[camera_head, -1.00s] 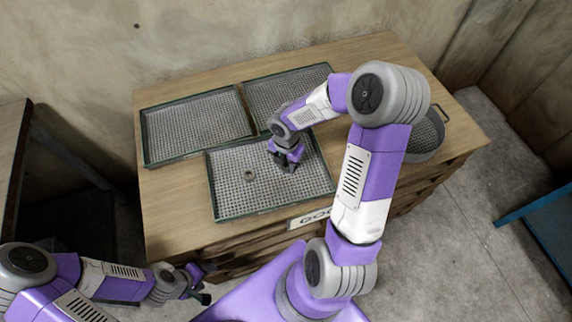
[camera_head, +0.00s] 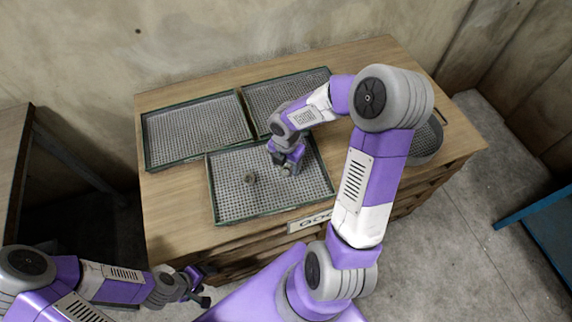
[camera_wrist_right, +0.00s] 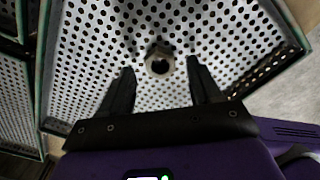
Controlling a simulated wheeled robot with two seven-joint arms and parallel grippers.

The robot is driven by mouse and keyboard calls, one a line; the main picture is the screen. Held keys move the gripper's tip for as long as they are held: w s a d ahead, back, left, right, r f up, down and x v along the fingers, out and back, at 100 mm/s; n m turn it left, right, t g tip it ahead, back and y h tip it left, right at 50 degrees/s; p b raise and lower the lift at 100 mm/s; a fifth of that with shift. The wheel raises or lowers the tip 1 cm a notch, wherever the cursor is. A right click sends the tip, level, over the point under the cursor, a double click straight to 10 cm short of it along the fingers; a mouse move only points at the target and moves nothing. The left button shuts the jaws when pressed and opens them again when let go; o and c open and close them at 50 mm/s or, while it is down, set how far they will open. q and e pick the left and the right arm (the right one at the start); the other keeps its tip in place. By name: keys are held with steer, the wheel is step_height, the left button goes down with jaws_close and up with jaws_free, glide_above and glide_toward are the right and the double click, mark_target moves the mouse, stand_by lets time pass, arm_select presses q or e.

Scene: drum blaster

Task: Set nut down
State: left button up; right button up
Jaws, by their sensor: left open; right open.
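A metal nut (camera_wrist_right: 159,62) shows in the right wrist view against a perforated tray floor, just past and between my right gripper's fingertips. My right gripper (camera_wrist_right: 160,80) is open, with a gap visible between each finger and the nut. In the head view my right gripper (camera_head: 290,168) is low over the front tray (camera_head: 230,206), and hides what is under it. A small round, nut-like piece (camera_head: 250,178) lies in that tray to its left. I cannot tell if it is the same nut. My left gripper (camera_head: 205,286) is open and empty, off the table's front left.
Two more perforated trays, left (camera_head: 195,130) and right (camera_head: 275,95), lie behind the front tray. A round grey pan (camera_head: 428,142) stands at the table's right. My right arm crosses above the table's right half. The wooden table (camera_head: 172,215) is bare at the front left.

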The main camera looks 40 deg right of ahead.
mark_target(286, 169)
step_height(286, 169, up, 10)
steer(key=p, duration=0.3)
steer(key=shift+r+p, duration=0.15)
steer(key=shift+p, duration=0.2)
